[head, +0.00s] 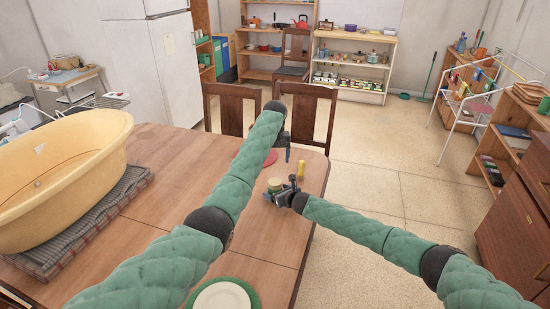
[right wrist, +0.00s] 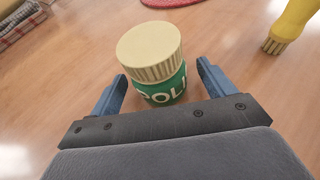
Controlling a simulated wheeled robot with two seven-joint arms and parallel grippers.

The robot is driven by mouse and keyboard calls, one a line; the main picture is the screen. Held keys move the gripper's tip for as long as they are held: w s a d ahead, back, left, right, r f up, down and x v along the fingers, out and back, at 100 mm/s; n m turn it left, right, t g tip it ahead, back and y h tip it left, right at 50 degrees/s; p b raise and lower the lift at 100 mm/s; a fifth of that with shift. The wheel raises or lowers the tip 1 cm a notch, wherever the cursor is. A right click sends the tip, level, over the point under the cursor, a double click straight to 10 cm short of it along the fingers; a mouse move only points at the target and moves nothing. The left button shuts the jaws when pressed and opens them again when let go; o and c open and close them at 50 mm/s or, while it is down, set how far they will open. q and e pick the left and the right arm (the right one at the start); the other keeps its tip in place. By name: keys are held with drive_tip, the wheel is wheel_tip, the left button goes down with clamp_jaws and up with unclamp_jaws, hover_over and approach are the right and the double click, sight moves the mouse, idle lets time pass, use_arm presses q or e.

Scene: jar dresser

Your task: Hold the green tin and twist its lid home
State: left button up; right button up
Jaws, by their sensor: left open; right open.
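The green tin (right wrist: 168,92) stands upright on the wooden table, with pale lettering on its side. Its ribbed cream lid (right wrist: 150,50) sits on top; I cannot tell how tightly. In the head view the lid (head: 275,183) shows small, and the tin is mostly hidden by my right gripper (head: 282,194). In the right wrist view my right gripper (right wrist: 162,72) is open, with one blue finger on each side of the tin and a visible gap on the right. My left gripper (head: 287,150) is open and empty, above and beyond the tin.
A yellow brush-like item (head: 301,168) stands near the tin, close to the table's right edge. A red round mat (head: 269,158) lies behind. A large yellow tub (head: 60,170) fills the left. A white plate (head: 222,296) on a green mat is at the front. Chairs stand behind.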

drive_tip(key=shift+b+v, duration=0.65)
drive_tip(key=shift+v, duration=2.45)
drive_tip(key=shift+f, duration=0.1)
